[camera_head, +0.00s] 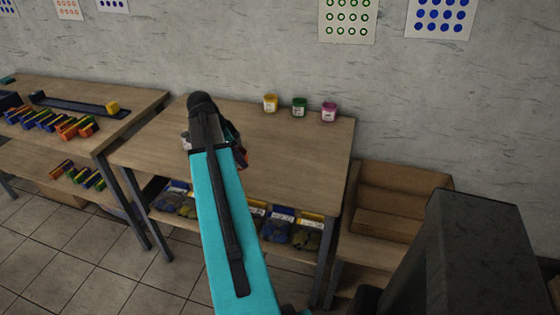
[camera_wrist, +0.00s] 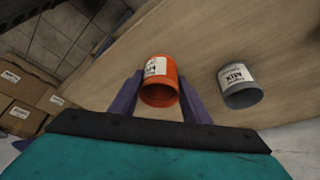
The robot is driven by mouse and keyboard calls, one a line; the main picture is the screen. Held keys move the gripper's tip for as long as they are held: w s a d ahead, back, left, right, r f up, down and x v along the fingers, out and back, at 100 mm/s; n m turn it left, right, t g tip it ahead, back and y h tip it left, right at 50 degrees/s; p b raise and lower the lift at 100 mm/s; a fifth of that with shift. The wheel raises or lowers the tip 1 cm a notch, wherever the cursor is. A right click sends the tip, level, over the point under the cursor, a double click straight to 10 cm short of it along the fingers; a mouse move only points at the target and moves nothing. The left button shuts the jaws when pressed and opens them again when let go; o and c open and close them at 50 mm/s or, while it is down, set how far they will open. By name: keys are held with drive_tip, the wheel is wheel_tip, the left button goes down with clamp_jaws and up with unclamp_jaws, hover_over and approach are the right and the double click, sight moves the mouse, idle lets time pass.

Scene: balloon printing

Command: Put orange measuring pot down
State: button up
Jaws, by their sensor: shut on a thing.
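The orange measuring pot (camera_wrist: 157,70) is between the two fingers of my gripper (camera_wrist: 161,80) in the wrist view, its open mouth facing the camera and a white label on its side. My gripper is shut on it over the wooden table (camera_wrist: 225,35). I cannot tell whether the pot touches the table top. In the head view only a small orange-red part of the pot (camera_head: 243,156) shows beside my arm, which hides the rest. A grey measuring pot (camera_wrist: 240,88) with a white label stands to the right of the orange pot, apart from it.
Yellow (camera_head: 270,103), green (camera_head: 299,107) and pink (camera_head: 329,112) jars stand along the table's back edge. The table's right half (camera_head: 300,160) is clear. A side table (camera_head: 140,97) with coloured blocks is at left. A cardboard box (camera_head: 400,195) is at right.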

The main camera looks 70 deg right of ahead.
drive_tip(key=s+d+p, duration=0.1)
drive_tip(key=s+d, duration=0.2)
drive_tip(key=s+d+f+p, duration=0.1)
drive_tip(key=s+d+p, duration=0.1)
drive_tip(key=s+d, duration=0.2)
drive_tip(key=s+d+p, duration=0.1)
drive_tip(key=s+d, duration=0.3)
drive_tip(key=shift+d+f+p, duration=0.1)
drive_tip(key=shift+f+p, duration=0.1)
drive_tip(key=shift+p, duration=0.15)
drive_tip(key=shift+f, duration=0.1)
drive_tip(key=shift+f+p, duration=0.85)
drive_tip(key=shift+f, duration=0.8)
drive_tip(key=shift+f, duration=0.15)
drive_tip(key=o, duration=1.1)
drive_tip(key=shift+r, duration=0.25)
drive_tip(key=shift+b+v, duration=1.55)
drive_tip(key=shift+v, duration=4.4)
